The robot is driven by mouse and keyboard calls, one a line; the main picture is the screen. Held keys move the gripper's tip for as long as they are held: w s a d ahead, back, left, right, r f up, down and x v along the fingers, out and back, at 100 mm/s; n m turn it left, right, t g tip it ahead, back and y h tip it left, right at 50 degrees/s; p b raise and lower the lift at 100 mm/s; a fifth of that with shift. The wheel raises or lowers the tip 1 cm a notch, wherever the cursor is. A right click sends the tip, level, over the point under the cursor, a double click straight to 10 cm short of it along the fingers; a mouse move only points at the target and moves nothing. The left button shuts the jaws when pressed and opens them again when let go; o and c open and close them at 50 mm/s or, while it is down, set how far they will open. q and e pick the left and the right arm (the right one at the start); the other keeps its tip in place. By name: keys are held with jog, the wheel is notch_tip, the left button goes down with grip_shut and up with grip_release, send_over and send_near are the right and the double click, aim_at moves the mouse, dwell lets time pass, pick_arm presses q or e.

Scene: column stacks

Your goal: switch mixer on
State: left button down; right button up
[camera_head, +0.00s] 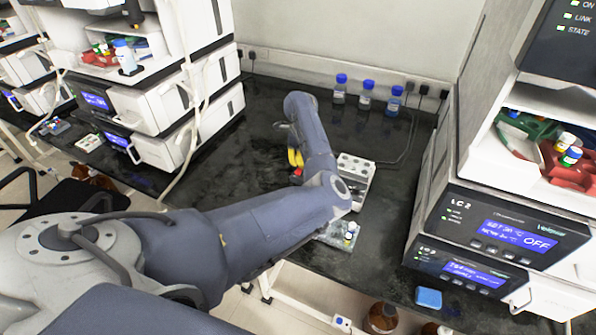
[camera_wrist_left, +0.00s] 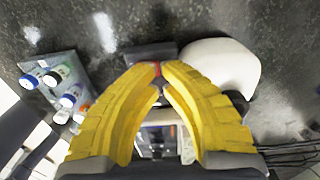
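My left gripper (camera_head: 295,158) has yellow fingers and shows beyond my grey arm, low over the dark bench. In the left wrist view the fingertips (camera_wrist_left: 159,72) come together, and the gripper looks shut with nothing clearly held. A small red part (camera_head: 297,173) shows just below the fingers in the head view; red also shows at the tips in the wrist view. Beyond the tips are a dark block (camera_wrist_left: 148,53) and a white rounded body (camera_wrist_left: 221,66), possibly the mixer. My arm and fingers hide much of it, and contact cannot be told. My right gripper is not in view.
A white rack (camera_head: 356,168) stands right of my arm. A tray with vials (camera_head: 338,237) lies nearer. Blue-capped bottles (camera_head: 366,95) stand along the wall. Instrument stacks flank the bench, with an LC 2 unit (camera_head: 505,238) at right. Bench left of the gripper is clear.

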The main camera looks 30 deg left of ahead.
pick_arm(q)
jog(key=shift+f, duration=1.15)
dwell(0.7)
jog(key=shift+r, duration=2.5)
